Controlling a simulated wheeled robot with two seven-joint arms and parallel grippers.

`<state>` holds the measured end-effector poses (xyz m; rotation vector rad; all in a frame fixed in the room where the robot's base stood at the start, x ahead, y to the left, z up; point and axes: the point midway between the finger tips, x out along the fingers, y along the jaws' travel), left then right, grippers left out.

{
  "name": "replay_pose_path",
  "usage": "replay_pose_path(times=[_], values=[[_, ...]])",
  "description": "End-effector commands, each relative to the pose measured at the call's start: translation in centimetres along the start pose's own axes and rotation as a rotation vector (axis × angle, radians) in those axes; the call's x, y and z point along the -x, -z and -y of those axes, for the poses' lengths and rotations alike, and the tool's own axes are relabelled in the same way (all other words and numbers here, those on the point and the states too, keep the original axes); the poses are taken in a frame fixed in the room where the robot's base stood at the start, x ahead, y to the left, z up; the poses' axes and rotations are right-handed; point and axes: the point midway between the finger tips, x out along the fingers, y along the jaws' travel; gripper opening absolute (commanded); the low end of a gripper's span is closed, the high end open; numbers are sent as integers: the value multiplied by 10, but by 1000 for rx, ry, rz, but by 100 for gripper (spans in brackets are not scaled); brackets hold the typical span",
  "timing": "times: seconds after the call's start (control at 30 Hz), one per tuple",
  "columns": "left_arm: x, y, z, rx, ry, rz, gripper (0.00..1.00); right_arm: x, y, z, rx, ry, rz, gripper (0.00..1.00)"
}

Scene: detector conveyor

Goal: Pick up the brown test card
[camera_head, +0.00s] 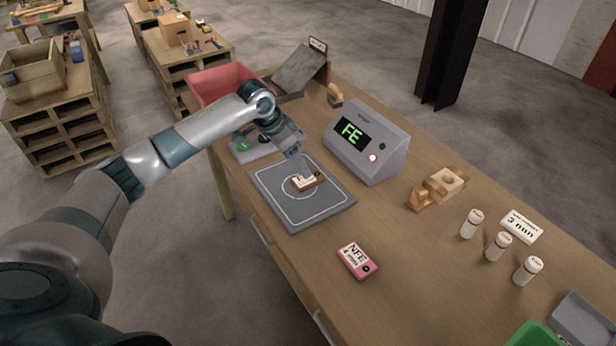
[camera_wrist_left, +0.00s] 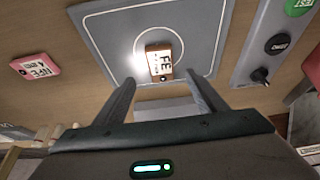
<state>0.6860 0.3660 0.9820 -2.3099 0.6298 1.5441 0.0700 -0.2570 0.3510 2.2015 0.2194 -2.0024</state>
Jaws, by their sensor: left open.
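The brown test card (camera_head: 308,183) lies on the grey pad (camera_head: 325,215), in the middle of its white circle. It has a white top label with dark lettering and brown sides. In the left wrist view the card (camera_wrist_left: 153,66) reads "FE" and lies ahead of my fingertips, between their lines. My left gripper (camera_head: 301,172) is over the pad just by the card and hides part of it in the head view. In the left wrist view its two fingers (camera_wrist_left: 161,79) are spread apart with nothing between them. My right gripper is not in view.
A pink card marked NFE (camera_head: 356,260) lies on the table in front of the pad. The detector box (camera_head: 367,142) showing "FE" stands behind it. A button panel (camera_wrist_left: 268,42) sits beside the pad.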

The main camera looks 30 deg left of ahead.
Motion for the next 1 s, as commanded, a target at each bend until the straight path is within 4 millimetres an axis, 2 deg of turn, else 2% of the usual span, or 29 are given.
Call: replay_pose_path(times=[0.1,0.23,0.6,0.77,1.0], values=[[-15,1,-1,1,-2,1,65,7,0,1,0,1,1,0],[-26,0,0,0,0,0,65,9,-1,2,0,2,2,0],[-28,0,0,0,0,0,65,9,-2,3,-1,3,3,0],[-34,1,0,0,-2,2,65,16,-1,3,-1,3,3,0],[-60,3,2,0,-1,1,65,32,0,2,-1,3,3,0]])
